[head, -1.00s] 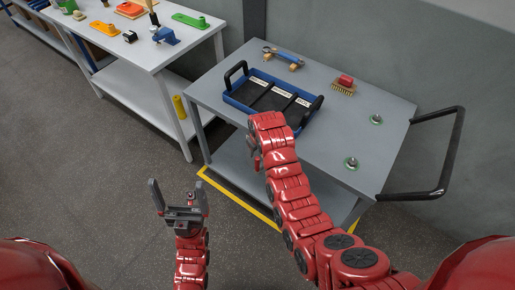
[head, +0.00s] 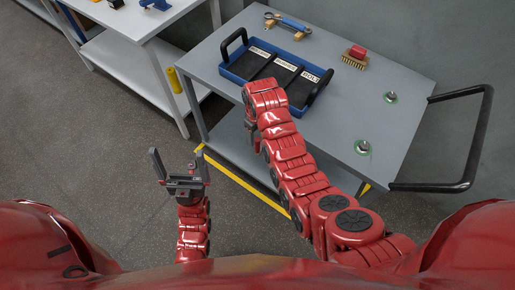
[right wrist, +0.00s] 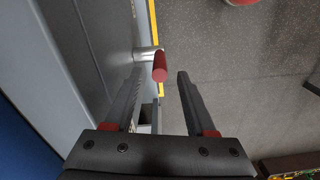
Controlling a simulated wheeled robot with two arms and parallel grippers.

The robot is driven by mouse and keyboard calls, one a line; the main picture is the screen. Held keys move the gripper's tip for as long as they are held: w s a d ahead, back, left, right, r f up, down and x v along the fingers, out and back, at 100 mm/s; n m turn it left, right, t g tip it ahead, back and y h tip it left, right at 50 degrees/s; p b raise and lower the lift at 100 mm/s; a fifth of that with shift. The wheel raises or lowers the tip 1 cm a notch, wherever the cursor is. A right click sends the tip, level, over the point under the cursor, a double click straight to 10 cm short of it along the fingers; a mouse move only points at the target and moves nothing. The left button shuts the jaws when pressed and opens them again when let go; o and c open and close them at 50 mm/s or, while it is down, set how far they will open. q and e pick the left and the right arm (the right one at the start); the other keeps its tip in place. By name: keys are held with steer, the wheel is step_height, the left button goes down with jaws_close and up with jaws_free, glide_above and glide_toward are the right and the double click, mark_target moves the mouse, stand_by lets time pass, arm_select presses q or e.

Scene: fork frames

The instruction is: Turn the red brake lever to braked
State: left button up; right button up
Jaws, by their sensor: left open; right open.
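The red brake lever (right wrist: 160,67) shows in the right wrist view as a short red handle on a pale metal mount (right wrist: 147,53) at the cart's side. In the head view I cannot make it out. My right gripper (right wrist: 159,75) is open, and the lever appears between its fingertips; no contact is visible and depth is unclear. In the head view the right gripper is mostly hidden behind my arm beside the cart. My left gripper (head: 179,160) is open and empty over the floor, left of the cart.
The grey cart (head: 330,110) holds a blue tray (head: 231,76) with black compartments, a red-topped brush (head: 356,54), a wrench (head: 291,24) and two metal knobs. Its black push handle (head: 480,130) sticks out right. A white workbench (head: 140,22) stands left. Yellow floor tape (head: 245,185) runs by the cart.

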mark_target(257, 146)
steer(key=shift+f+p, duration=0.4)
steer(key=shift+f, duration=3.3)
jaws_close()
